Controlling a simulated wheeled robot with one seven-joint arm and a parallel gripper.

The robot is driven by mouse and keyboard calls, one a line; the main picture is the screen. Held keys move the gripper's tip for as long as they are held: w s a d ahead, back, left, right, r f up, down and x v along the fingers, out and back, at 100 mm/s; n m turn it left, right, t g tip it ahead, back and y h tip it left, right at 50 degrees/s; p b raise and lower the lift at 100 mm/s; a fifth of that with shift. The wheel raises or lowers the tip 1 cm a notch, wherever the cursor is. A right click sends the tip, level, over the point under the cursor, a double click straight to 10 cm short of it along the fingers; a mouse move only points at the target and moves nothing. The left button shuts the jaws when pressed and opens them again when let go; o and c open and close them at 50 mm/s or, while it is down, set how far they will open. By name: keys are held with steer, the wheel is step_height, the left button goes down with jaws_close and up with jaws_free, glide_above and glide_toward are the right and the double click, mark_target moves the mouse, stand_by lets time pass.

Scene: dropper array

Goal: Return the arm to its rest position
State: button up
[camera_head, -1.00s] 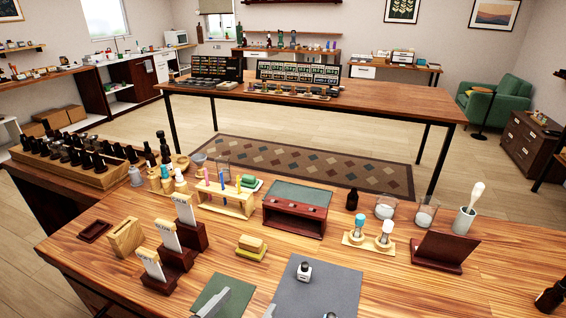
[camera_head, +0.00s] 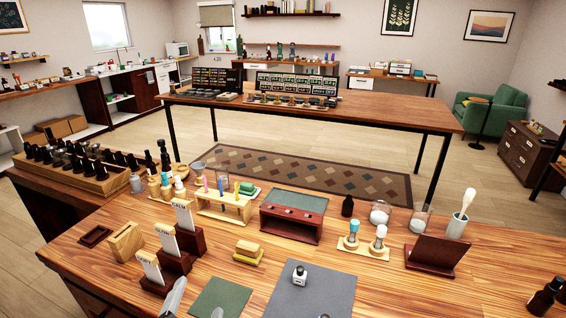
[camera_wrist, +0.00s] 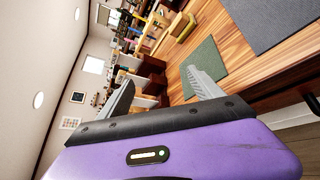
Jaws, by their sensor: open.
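My gripper (camera_wrist: 160,95) shows in the wrist view as a purple body with two grey fingers spread apart. It is open and empty, tilted, in front of the near edge of the wooden workbench (camera_head: 480,285). In the head view only small grey finger parts show at the bottom edge, near the green mat (camera_head: 222,299). A small bottle with a white label (camera_head: 300,275) stands upright on the grey mat (camera_head: 320,296), apart from my gripper.
Card stands (camera_head: 172,262), a dark red rack (camera_head: 293,222), a dropper holder (camera_head: 363,250) and a dark red stand (camera_head: 436,255) occupy the bench. Dark bottles (camera_head: 545,295) stand at the right edge. A bottle tray (camera_head: 75,180) is at left. The right front bench is mostly clear.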

steer(key=s+d+f+m+h, duration=0.1)
steer(key=s+d+f+m, duration=0.1)
steer(key=s+d+m, duration=1.1)
steer(key=s+d+f+m, duration=0.3)
steer(key=s+d+m, duration=1.1)
steer(key=s+d, duration=0.5)
steer(key=d, duration=0.3)
steer(key=shift+d+h, duration=0.15)
steer(key=shift+h, duration=0.25)
